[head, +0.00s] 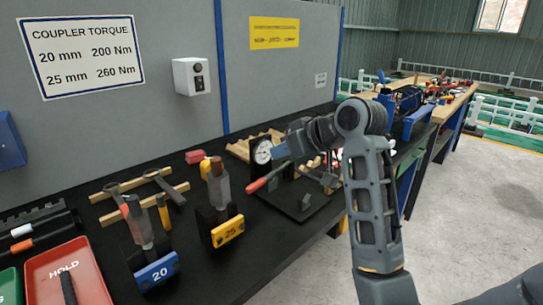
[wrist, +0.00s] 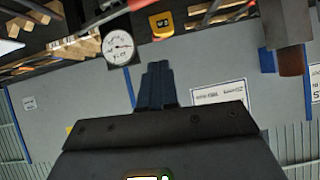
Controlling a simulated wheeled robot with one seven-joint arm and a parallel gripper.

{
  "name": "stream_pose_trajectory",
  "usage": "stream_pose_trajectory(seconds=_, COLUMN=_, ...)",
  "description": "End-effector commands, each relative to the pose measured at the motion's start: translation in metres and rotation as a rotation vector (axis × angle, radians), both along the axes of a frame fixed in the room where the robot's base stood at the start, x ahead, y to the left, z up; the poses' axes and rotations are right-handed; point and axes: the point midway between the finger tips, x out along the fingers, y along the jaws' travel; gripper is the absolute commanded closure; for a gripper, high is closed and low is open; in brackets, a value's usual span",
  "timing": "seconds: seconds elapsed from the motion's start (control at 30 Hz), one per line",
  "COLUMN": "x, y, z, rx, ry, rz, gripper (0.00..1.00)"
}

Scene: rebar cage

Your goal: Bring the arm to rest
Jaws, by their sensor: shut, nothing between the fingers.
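My arm rises from the lower right of the head view, bends at its elbow and reaches left over the bench. My gripper (head: 281,151) is at its end, beside the white dial gauge (head: 262,152) in the picture. In the wrist view my gripper's dark blue fingers (wrist: 157,84) are together, with nothing seen between them. The wrist view is upside down. It shows the dial (wrist: 118,46) just left of the fingertips and a grey tool with a brown end (wrist: 291,62) at upper right. I cannot tell how far either is from the fingers.
On the black bench stand tools in a blue "20" holder (head: 157,271) and a yellow "25" holder (head: 228,231). A red HOLD tray (head: 88,282) is at lower left. A grey panel (head: 150,110) stands behind. The concrete floor (head: 480,200) at right is clear.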

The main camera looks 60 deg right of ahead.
Motion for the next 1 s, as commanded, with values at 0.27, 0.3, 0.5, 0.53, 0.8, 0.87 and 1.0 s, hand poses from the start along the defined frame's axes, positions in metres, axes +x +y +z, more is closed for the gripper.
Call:
stream_pose_trajectory(seconds=0.27, x=-0.016, y=0.006, z=0.011, rx=0.001, ry=0.0, rz=0.0, gripper=1.0)
stream_pose_trajectory(seconds=0.3, x=-0.017, y=0.006, z=0.012, rx=0.001, ry=0.0, rz=0.0, gripper=1.0)
stream_pose_trajectory(seconds=0.5, x=-0.017, y=0.007, z=0.01, rx=0.002, ry=0.0, rz=0.0, gripper=1.0)
stream_pose_trajectory(seconds=0.53, x=-0.016, y=0.008, z=0.009, rx=0.004, ry=-0.002, rz=-0.001, gripper=1.0)
stream_pose_trajectory(seconds=0.8, x=-0.008, y=0.058, z=-0.05, rx=0.056, ry=-0.048, rz=-0.025, gripper=1.0)
stream_pose_trajectory(seconds=0.87, x=-0.01, y=0.074, z=-0.067, rx=0.065, ry=-0.062, rz=-0.035, gripper=1.0)
stream_pose_trajectory(seconds=1.0, x=-0.02, y=0.112, z=-0.102, rx=0.078, ry=-0.09, rz=-0.054, gripper=1.0)
